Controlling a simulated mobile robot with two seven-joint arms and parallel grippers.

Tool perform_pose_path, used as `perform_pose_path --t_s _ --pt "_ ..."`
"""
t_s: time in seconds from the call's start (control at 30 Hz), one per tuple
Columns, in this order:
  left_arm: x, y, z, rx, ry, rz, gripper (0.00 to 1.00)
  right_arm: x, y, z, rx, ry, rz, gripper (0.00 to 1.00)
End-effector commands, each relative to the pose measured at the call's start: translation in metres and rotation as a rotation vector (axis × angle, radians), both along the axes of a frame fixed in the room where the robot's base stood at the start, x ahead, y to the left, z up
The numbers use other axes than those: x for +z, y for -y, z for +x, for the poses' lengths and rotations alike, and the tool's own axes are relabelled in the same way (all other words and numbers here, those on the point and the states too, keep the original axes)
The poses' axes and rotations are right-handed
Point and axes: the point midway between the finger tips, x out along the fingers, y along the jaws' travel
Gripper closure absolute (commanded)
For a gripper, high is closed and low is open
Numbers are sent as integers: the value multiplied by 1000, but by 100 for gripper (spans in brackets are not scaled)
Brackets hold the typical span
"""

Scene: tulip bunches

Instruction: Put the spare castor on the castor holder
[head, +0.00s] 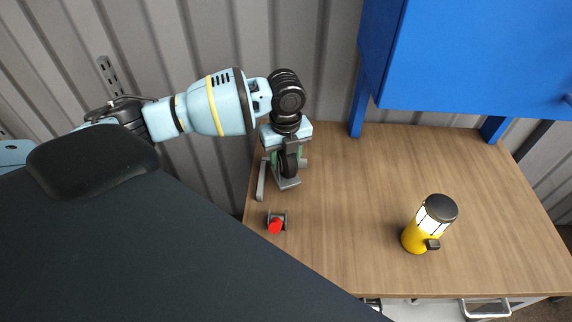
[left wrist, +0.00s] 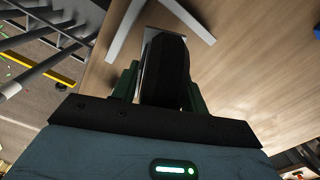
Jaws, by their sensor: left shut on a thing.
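The spare castor (head: 289,160), a black wheel with a grey metal mount, is between the fingers of my left gripper (head: 286,162) at the left end of the wooden table. The gripper is shut on it and points down. In the left wrist view the black wheel (left wrist: 166,70) sits between the green fingers. Pale grey bars (left wrist: 125,30) show beside and beyond the wheel; they may be the castor holder, which in the head view shows as a grey bar (head: 261,181) left of the castor. Whether castor and holder touch is unclear. My right gripper is out of view.
A small grey piece with a red part (head: 276,222) stands on the table (head: 350,190), nearer than the castor. A blue cabinet (head: 480,55) overhangs the back right. The table's middle is clear.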

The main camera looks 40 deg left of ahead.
Motion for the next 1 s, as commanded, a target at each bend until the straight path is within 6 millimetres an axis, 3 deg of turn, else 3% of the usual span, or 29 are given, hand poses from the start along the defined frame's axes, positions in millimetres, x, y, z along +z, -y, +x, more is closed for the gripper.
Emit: perform_pose_path --t_s 0.17,0.57,0.6,0.77,1.0 --pt "-26 3 -1 -4 -3 -2 94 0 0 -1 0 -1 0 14" --pt "-31 3 -1 -4 -1 -3 94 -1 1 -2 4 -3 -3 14" --pt "-33 3 -1 -4 -3 -3 55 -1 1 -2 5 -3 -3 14" --pt "-32 3 -1 -4 -3 -3 35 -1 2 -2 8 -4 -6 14" --pt "-32 3 -1 -4 -3 -2 35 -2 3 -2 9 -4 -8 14"
